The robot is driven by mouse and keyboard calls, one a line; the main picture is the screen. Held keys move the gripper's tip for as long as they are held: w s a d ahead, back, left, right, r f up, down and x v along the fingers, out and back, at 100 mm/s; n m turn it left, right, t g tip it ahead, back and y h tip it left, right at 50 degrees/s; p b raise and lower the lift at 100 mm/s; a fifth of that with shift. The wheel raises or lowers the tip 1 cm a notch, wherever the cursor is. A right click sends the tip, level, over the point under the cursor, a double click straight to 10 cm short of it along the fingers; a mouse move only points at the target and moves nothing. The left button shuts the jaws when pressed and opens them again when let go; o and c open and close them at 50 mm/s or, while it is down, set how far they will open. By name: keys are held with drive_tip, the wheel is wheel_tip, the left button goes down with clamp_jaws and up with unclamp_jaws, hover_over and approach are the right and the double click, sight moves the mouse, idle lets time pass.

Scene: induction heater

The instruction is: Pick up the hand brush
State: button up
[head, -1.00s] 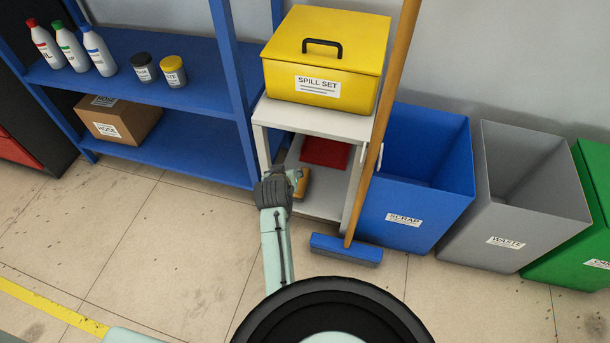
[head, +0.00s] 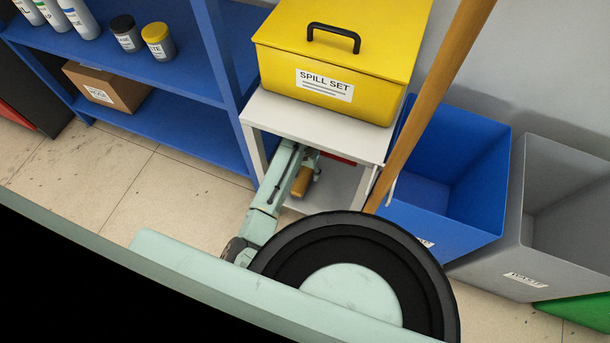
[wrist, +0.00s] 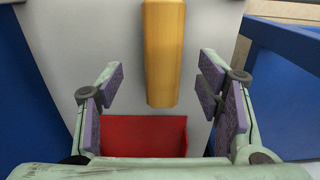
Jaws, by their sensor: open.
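The hand brush shows by its wooden handle (wrist: 164,55), which points down from the top centre of the wrist view; its bristles are not visible. In the head view the handle (head: 301,181) shows inside the white cabinet, partly covered by my arm. My gripper (wrist: 160,85) is open, with one finger on each side of the handle's end in the picture. Neither finger touches it visibly, and I cannot tell the depth between them. In the head view my gripper (head: 312,163) is inside the cabinet, partly hidden.
A red object (wrist: 145,135) lies in the cabinet. The white cabinet (head: 310,125) bears a yellow spill set box (head: 330,65). A long wooden broom handle (head: 430,95) leans at its right. Blue shelving (head: 160,70) stands left, a blue bin (head: 450,180) and grey bin (head: 570,215) right.

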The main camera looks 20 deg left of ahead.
drive_tip(key=f, duration=0.5)
drive_tip(key=shift+w+a+f, duration=0.1)
drive_tip(key=shift+w+a, duration=0.1)
drive_tip(key=shift+w, duration=0.1)
drive_tip(key=shift+c, duration=0.2)
clamp_jaws()
idle(0.4)
